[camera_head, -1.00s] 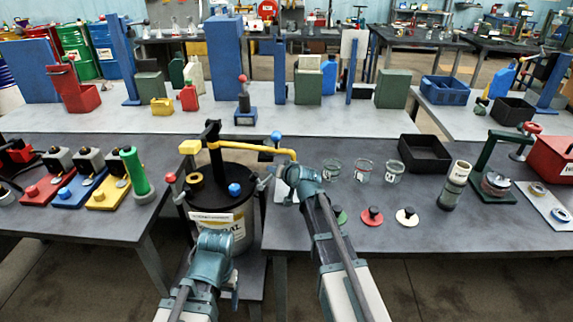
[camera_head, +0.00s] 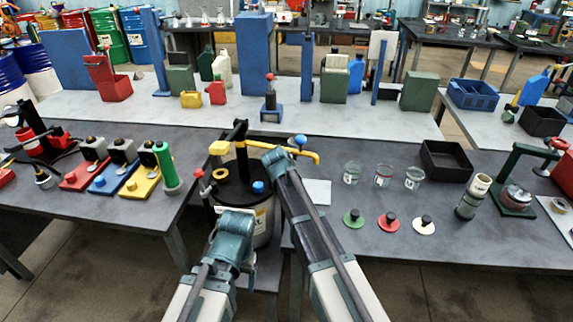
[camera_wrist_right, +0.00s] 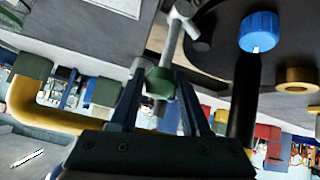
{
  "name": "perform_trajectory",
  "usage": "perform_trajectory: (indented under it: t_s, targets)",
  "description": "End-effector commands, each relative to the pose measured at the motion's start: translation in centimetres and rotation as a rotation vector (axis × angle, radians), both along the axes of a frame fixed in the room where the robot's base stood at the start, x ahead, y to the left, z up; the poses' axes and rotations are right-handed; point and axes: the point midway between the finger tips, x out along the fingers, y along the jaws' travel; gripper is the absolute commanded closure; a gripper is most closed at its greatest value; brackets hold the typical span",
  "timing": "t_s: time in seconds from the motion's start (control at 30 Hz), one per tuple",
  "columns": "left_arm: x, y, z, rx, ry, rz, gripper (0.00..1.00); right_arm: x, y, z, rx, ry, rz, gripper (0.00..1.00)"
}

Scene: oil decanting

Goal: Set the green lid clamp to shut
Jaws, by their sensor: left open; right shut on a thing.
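A drum (camera_head: 264,224) with a black lid stands in the gap at the table edge. The lid carries a yellow pipe, a blue cap (camera_head: 258,187) and a red-knobbed clamp (camera_head: 199,173) on its left. The green lid clamp (camera_wrist_right: 160,82) shows in the right wrist view as a green knob on a pale metal rod at the lid's edge. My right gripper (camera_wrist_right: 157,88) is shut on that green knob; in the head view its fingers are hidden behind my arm. My left gripper (camera_head: 247,273) hangs open and empty in front of the drum, its fingers hard to make out.
Several jars (camera_head: 383,176) and three knobbed discs, one of them red (camera_head: 388,220), lie right of the drum. A black tray (camera_head: 447,160) sits behind. Red, blue and yellow stands and a green cylinder (camera_head: 167,165) are on the left. The yellow pipe (camera_head: 290,152) passes close to my right arm.

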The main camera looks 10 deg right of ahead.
Motion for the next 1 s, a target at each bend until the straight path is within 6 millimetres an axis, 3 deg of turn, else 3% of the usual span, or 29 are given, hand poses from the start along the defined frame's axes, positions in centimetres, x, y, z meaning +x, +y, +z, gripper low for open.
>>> perform_trajectory:
  t_s: [0.5, 0.53, 0.67, 0.7, 1.0]
  targets:
    - [0.00, 0.00, 0.04, 0.000, 0.000, 0.000, 0.24, -0.02, 0.39, -0.07, -0.014, 0.011, 0.001, 1.00]
    - [0.00, 0.00, 0.04, 0.000, 0.000, 0.000, 0.24, -0.02, 0.39, -0.07, -0.014, 0.011, 0.001, 0.52]
    - [0.00, -0.01, 0.05, 0.000, 0.000, 0.000, 0.24, -0.01, 0.34, -0.06, -0.014, 0.011, 0.001, 0.28]
    - [0.00, -0.01, 0.05, 0.000, 0.000, 0.000, 0.24, 0.00, 0.31, -0.05, -0.015, 0.010, 0.001, 0.24]
    - [0.00, 0.00, 0.12, 0.000, 0.000, 0.000, 0.24, -0.03, 0.22, 0.04, -0.015, 0.009, -0.001, 0.24]
